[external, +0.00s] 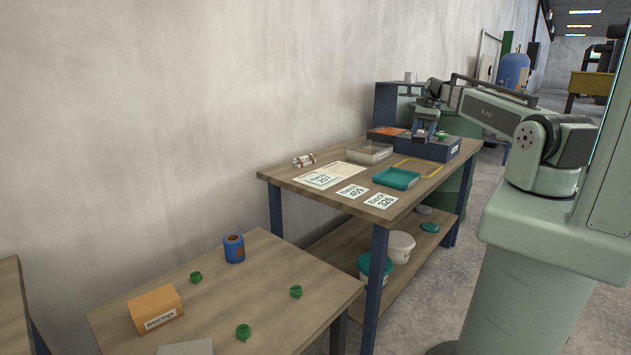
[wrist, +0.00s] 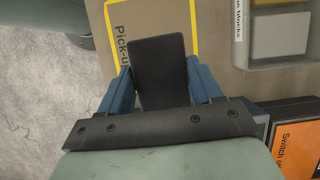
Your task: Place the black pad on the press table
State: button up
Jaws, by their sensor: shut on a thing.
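The black pad (wrist: 158,68) is in the wrist view, between the two blue fingers of my gripper (wrist: 158,85). My gripper is shut on it. Behind the pad is a yellow-outlined area (wrist: 120,14) with partly hidden lettering that starts "Pick-u". In the external view my gripper (external: 425,130) points down over the far end of the wooden workbench (external: 315,205), near a dark blue box (external: 438,150). The pad cannot be made out there. I cannot tell which surface is the press table.
A teal tray (external: 397,178), a clear tray (external: 368,152) and batch cards (external: 381,201) lie on the workbench. In the wrist view, a tray of grey blocks (wrist: 279,35) and an orange-topped box (wrist: 296,142) are at right. A nearer table (external: 225,290) holds a blue roll and several small green parts.

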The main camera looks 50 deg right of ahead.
jog(key=w+a+n, duration=0.1)
jog(key=w+a, duration=0.2)
jog(key=a, duration=0.1)
jog(key=w+a+n+g, duration=0.1)
jog(key=w+a, duration=0.3)
jog(key=a, duration=0.1)
jog(key=w+a+f+n, duration=0.1)
jog(key=w+a, duration=0.2)
jog(key=a, duration=0.1)
jog(key=shift+w+a, duration=0.15)
jog(key=shift+a, duration=0.2)
jog(key=shift+w+a+n+g+h, duration=1.55)
jog(key=shift+a+n, duration=2.85)
jog(key=shift+a, duration=5.3)
jog(key=w+d+f+m+y, duration=0.1)
jog(key=w+d+y, duration=0.15)
jog(key=d, duration=0.45)
jog(key=w+a+m+t, duration=0.1)
jog(key=w+m+t, duration=0.4)
jog(key=w+m, duration=0.5)
jog(key=shift+m+y, duration=0.4)
jog(key=shift+m, duration=0.2)
jog(key=shift+s+f, duration=0.25)
jog(key=shift+f, duration=0.9)
jog(key=shift+s+f, duration=0.2)
jog(key=shift+f, duration=1)
jog(key=shift+s+f, duration=0.25)
jog(key=shift+f, duration=0.9)
